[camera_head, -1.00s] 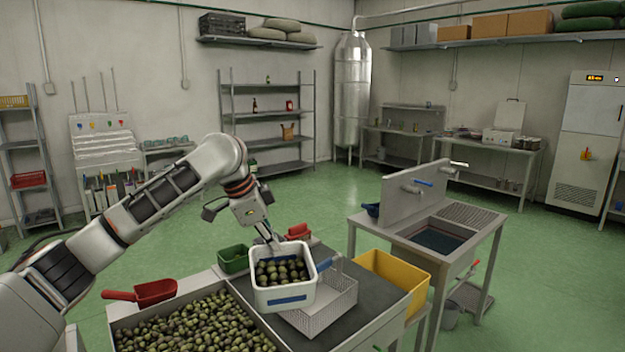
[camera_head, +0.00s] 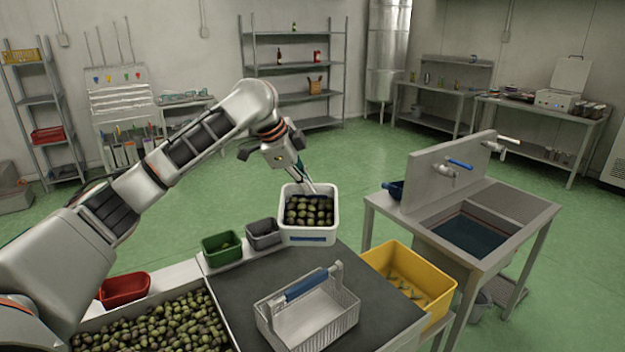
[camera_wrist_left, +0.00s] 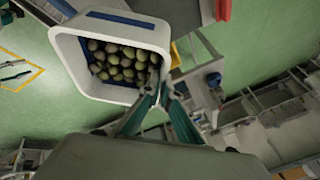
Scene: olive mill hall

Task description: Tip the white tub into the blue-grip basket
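The white tub (camera_head: 285,236), filled with olives and with a blue label, is at the far edge of the dark worktop, roughly upright. My left gripper (camera_head: 311,188) is shut on its far rim. The wrist view shows the fingers (camera_wrist_left: 160,88) at the tub's rim (camera_wrist_left: 72,62), with olives inside. The tub appears held in the air, but its exact height is unclear. The blue-grip basket (camera_head: 348,318), a wire-mesh basket with a blue handle, stands empty on the worktop, nearer than the tub and apart from it. My right gripper is not in view.
A green bin (camera_head: 221,248) and a grey bin (camera_head: 263,234) stand left of the tub. A yellow crate (camera_head: 440,300) is at the worktop's right, before a sink (camera_head: 530,222). Worktop between tub and basket is clear.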

